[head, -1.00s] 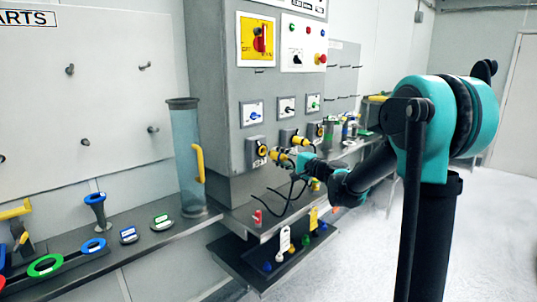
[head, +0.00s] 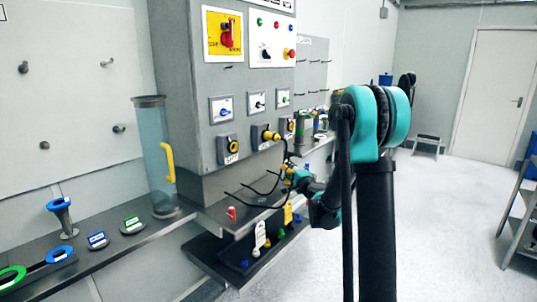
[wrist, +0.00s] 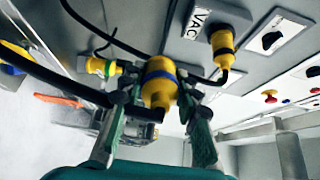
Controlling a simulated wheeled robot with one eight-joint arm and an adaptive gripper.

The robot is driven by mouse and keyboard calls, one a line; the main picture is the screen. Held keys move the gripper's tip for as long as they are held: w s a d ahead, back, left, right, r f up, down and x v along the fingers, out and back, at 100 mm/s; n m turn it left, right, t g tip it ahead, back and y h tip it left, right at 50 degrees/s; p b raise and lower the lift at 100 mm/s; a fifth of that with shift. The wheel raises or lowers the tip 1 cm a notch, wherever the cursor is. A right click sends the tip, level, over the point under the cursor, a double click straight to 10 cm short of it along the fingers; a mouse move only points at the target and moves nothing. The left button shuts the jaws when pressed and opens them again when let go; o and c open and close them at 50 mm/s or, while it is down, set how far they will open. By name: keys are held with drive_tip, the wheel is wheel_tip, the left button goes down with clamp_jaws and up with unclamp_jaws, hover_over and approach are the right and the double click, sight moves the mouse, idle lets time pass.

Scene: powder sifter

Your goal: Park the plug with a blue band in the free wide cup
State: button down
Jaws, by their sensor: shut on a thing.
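The yellow plug with a blue band (wrist: 159,88) is between the two fingers of my gripper (wrist: 157,112) in the wrist view. My gripper is shut on it, and a black cable runs by it. In the head view my gripper (head: 291,174) is in front of the grey cabinet, below the row of sockets, with the plug too small to make out clearly. I cannot pick out the free wide cup in either view.
Another yellow plug (wrist: 222,48) sits at the VAC-labelled socket in the wrist view, and one more (wrist: 100,67) is at left. Black cables hang close by. In the head view a clear tube (head: 158,150) stands left on the dark shelf (head: 112,247). Open floor lies right.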

drive_tip(key=d+f+m+t+h, duration=0.1)
drive_tip(key=d+f+m+h, duration=0.3)
drive_tip(key=d, duration=0.7)
drive_tip(key=shift+w+f+h, duration=0.25)
drive_tip(key=shift+f+h, duration=0.6)
drive_tip(key=shift+h, duration=0.15)
